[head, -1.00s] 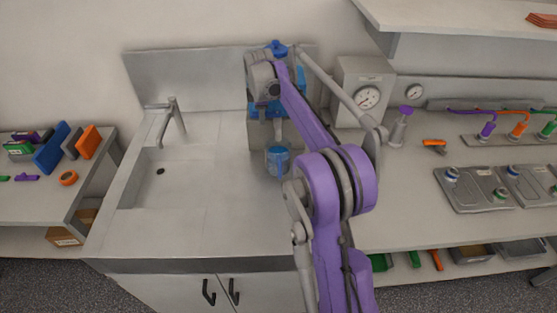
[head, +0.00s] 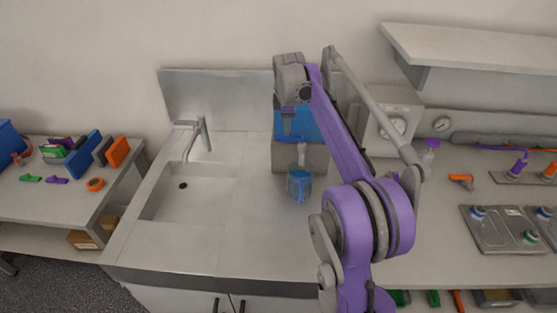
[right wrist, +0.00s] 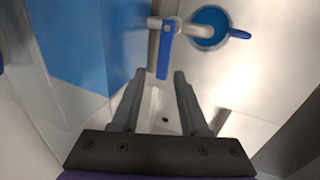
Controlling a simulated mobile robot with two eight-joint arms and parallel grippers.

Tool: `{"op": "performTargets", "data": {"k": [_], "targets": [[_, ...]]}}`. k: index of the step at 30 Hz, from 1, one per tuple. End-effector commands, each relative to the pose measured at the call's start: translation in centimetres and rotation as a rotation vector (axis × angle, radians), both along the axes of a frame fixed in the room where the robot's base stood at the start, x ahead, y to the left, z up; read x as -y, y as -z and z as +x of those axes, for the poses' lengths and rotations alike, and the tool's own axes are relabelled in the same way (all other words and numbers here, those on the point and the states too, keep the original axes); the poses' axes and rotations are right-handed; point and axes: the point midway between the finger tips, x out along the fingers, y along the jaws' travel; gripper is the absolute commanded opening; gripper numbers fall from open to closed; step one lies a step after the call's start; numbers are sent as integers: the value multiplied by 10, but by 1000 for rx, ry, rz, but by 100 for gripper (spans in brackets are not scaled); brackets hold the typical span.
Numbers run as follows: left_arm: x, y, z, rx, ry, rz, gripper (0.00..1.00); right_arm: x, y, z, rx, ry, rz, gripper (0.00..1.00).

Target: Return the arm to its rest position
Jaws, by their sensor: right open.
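My right arm reaches over the counter to a blue tank (head: 305,122) on a grey block. In the head view its wrist covers the tank's upper part, and its fingers cannot be made out. In the right wrist view my right gripper (right wrist: 160,75) is open, with nothing between its fingers. A tap with a blue lever (right wrist: 165,52) shows just beyond the fingertips. A blue cup (head: 299,187) stands on the counter below the tap; it also shows in the right wrist view (right wrist: 208,20). My left gripper is not in view.
A sink (head: 190,190) with a faucet (head: 202,135) lies left of the tank. A gauge box (head: 385,105) stands close to the right of my forearm. An overhanging shelf (head: 460,48) is at upper right. Cell trays (head: 500,230) lie on the right bench.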

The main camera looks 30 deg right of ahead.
Motion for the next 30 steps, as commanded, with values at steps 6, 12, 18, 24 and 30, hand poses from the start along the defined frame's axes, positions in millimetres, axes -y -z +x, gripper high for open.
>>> {"op": "performTargets", "data": {"k": [6,12,18,24,30], "targets": [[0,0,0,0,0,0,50,-2,0,-2,3,5,3,44],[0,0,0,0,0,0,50,-38,-6,-33,54,112,55,44],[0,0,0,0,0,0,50,-95,1,-102,146,321,170,44],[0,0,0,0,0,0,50,-144,32,-181,223,533,306,44],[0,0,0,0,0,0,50,-179,83,-259,281,735,453,44]]}}
